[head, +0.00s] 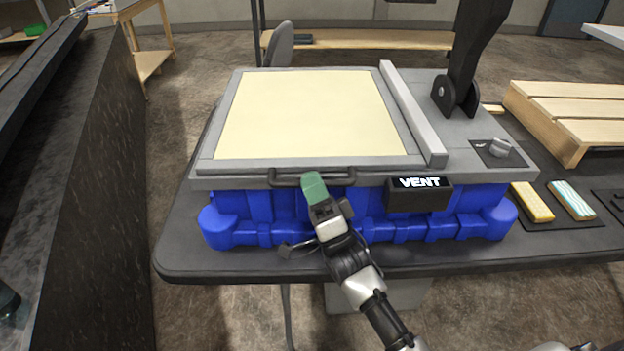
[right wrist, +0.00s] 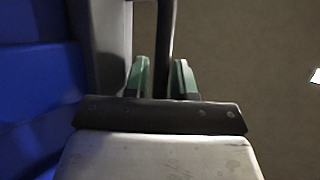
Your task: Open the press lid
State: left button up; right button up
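The press (head: 205,178) has a flat grey lid with a cream panel (head: 310,115), lying level and down on its body. A dark bar handle (head: 285,180) runs along the lid's front edge. My right gripper (head: 314,188) is at this handle, its green fingertips overlapping it in the head view. In the right wrist view, the dark handle bar (right wrist: 166,45) passes between the two green fingertips (right wrist: 160,80), with a gap beside the left one. The gripper is open around the handle. A dark piece at the lower left edge (head: 8,302) looks like part of my left gripper; its fingers cannot be made out.
A "VENT" box (head: 419,194) is right of the handle. A wooden pallet (head: 570,110) stands farther right. A dark counter (head: 100,150) flanks the left.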

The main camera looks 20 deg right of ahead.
jog(key=shift+w, duration=0.1)
grip_shut()
jog(key=shift+r, duration=0.1)
